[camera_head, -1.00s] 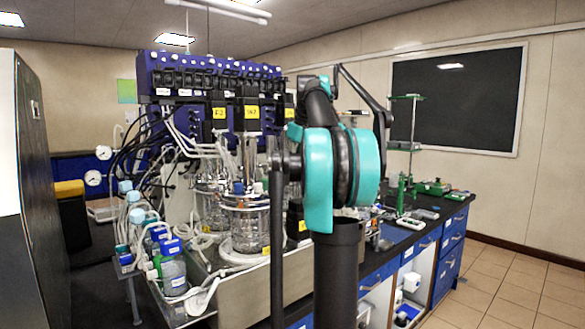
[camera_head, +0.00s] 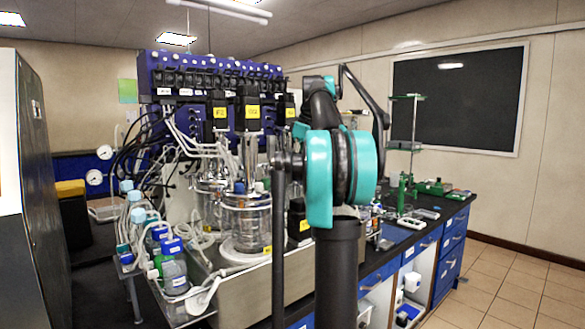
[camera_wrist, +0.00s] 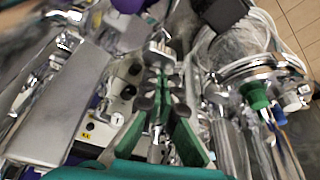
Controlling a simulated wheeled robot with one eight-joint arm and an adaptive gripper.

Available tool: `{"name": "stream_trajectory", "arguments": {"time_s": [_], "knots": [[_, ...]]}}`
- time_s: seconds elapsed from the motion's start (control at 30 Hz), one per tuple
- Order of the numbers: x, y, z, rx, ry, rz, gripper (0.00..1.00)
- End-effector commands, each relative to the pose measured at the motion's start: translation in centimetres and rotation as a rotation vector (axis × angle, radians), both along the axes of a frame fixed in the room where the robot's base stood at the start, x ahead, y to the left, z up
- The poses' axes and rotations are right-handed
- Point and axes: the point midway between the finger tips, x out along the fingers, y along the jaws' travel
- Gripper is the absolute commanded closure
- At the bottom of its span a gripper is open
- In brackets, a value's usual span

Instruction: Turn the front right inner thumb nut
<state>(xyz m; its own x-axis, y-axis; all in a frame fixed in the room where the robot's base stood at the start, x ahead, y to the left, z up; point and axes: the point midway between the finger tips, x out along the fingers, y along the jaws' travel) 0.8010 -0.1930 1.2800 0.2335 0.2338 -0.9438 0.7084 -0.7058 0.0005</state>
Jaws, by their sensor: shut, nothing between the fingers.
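In the wrist view my gripper (camera_wrist: 160,78) has its green-lined fingers drawn together at the tips, shut and empty. Metal fittings lie just beyond the tips; I cannot tell whether the fingers touch them. A glass vessel with a round metal head plate (camera_wrist: 250,68) stands to the right of the fingers. In the head view the front glass vessel (camera_head: 248,222) stands before the blue bioreactor tower (camera_head: 215,75). I cannot single out the front right inner thumb nut in either view. My own arm hides part of the bench in the head view, and I cannot make out my gripper there.
A green cap (camera_wrist: 254,95) and a blue cap (camera_wrist: 279,114) rise from the vessel fittings. A grey metal box (camera_wrist: 62,105) lies left of my fingers. Bottles (camera_head: 172,268) and tubing crowd the left of the bench. The tiled floor (camera_head: 490,285) at right is clear.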

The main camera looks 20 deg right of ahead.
Motion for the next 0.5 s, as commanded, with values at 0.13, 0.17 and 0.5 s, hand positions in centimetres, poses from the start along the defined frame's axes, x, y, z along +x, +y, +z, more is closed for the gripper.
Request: {"name": "stream_trajectory", "arguments": {"time_s": [0.13,0.17,0.5], "knots": [[-0.09,-0.03,-0.01,0.0,0.002,0.042,1.0],[-0.09,-0.02,-0.01,0.0,0.002,0.051,1.0],[-0.28,0.07,0.0,0.001,0.001,0.166,1.0]]}}
